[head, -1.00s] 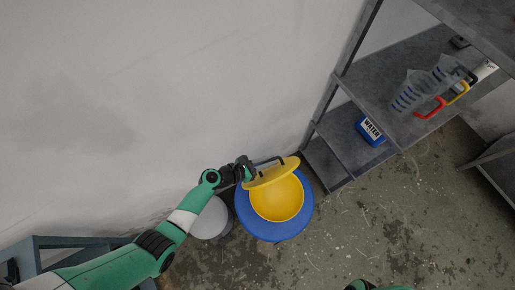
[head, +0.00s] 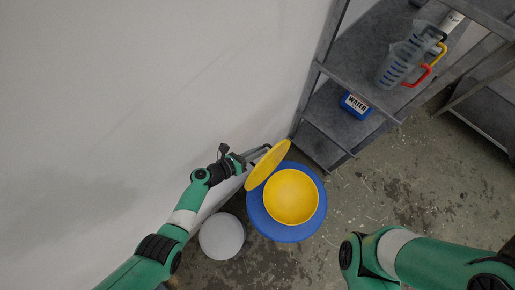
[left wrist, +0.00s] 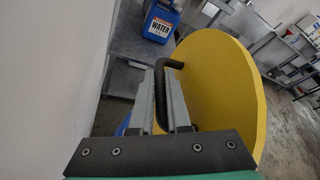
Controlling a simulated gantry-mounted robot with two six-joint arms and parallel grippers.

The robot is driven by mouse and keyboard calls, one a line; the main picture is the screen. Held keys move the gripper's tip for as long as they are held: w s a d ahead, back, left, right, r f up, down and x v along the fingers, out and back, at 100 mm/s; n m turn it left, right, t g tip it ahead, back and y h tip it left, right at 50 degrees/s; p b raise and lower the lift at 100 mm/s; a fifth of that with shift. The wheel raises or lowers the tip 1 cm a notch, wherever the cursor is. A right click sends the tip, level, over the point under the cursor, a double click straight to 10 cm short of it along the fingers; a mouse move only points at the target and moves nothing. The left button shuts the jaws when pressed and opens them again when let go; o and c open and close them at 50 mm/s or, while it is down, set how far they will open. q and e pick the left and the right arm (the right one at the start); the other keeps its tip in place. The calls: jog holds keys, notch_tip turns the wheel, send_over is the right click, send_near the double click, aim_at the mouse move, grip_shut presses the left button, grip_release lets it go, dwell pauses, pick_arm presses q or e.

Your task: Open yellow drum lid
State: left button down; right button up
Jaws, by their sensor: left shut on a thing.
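The drum has a blue rim (head: 260,219) and a yellow inside (head: 291,197), and its mouth is uncovered. The yellow lid (head: 268,166) stands tilted up steeply at the drum's upper-left edge. My left gripper (head: 243,161) is on the wall side of the lid. In the left wrist view, the lid (left wrist: 222,85) fills the right middle, and my left fingers (left wrist: 162,103) are shut on its black handle (left wrist: 158,88). My right arm enters at the lower right of the head view, but its gripper does not show.
A round grey-white container (head: 222,237) stands left of the drum. A grey shelf (head: 325,135) at upper right holds a blue water container (head: 355,105) and clear jugs (head: 398,65). The wall is close behind my left gripper. Floor right of the drum is clear.

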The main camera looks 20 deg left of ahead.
pick_arm(q)
jog(key=shift+f, duration=0.1)
jog(key=c, duration=1.2)
grip_release()
jog(key=shift+d, duration=0.1)
jog(key=shift+o, duration=0.2)
jog(key=shift+s+a, duration=0.15)
jog(key=shift+a, duration=0.05)
jog(key=p+v, duration=0.5)
jog(key=v, duration=0.6)
jog(key=shift+p, duration=0.3)
jog(key=shift+s, duration=0.1)
